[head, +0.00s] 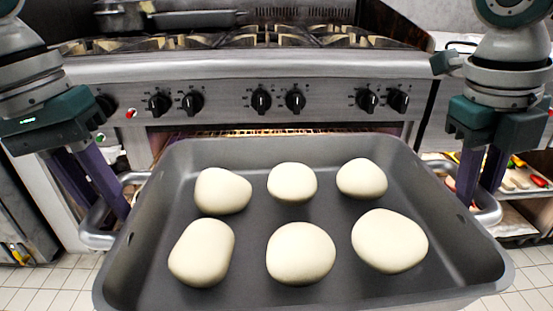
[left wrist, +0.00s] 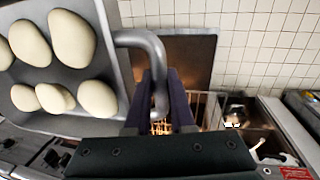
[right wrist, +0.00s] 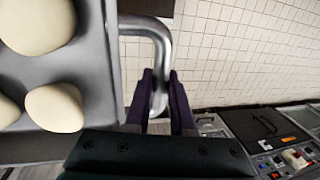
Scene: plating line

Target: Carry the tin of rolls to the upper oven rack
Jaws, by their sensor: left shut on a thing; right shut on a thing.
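The dark grey tin (head: 330,235) of rolls fills the lower middle of the head view and looks roughly level. Several pale, round rolls (head: 301,253) lie in it in two rows. My left gripper (head: 118,205) is shut on the tin's left looped handle; the left wrist view shows this handle (left wrist: 150,40) between the fingers. My right gripper (head: 478,190) is shut on the right handle (right wrist: 150,27). The oven (head: 240,70) stands just beyond the tin. A strip of lit oven rack (head: 262,133) shows above the tin's far rim; the lower cavity is hidden.
Control knobs (head: 261,101) line the oven front above the opening. A dark pan (head: 125,18) stands on the stove top at the back left. At the right, a shelf (head: 520,200) holds colourful food. Tiled floor (head: 40,285) is clear at both lower corners.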

